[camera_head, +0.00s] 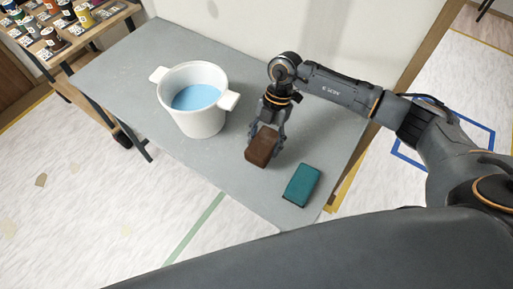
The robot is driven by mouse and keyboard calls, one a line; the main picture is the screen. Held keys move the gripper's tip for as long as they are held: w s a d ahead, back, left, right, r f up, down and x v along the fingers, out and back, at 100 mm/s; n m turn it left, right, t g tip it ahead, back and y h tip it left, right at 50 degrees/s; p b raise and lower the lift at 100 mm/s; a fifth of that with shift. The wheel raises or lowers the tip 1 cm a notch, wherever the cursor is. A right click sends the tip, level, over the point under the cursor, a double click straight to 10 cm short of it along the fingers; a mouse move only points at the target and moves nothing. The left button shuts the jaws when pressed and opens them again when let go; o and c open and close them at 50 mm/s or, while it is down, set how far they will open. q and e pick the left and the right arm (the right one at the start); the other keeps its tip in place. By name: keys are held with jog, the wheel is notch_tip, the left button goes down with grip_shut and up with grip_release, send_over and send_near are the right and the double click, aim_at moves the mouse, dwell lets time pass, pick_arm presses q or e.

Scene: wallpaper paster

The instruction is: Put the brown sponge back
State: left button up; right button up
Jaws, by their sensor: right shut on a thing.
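The brown sponge (261,149) is a dark brown block near the middle of the grey table. My right gripper (265,130) comes down over it from behind, its fingers shut on the sponge. I cannot tell whether the sponge touches the table or is held just above it. My left gripper is not in view.
A white two-handled bucket (202,122) with blue liquid stands left of the sponge on the grey table (135,62). A teal sponge (301,185) lies to the right, near the front edge. A shelf (62,47) with several coloured containers is at upper left.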

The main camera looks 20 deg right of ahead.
aim_at(257, 151)
jog(key=shift+w+a+f, duration=0.2)
jog(key=shift+a+f, duration=0.3)
jog(key=shift+f, duration=0.2)
jog(key=f, duration=0.2)
jog(key=a+f+p, duration=0.1)
jog(key=shift+w+a+f, duration=0.1)
jog(key=shift+w+f, duration=0.1)
jog(key=shift+f, duration=0.3)
jog(key=shift+f, duration=0.1)
jog(key=shift+f, duration=0.15)
jog(key=o, duration=1.2)
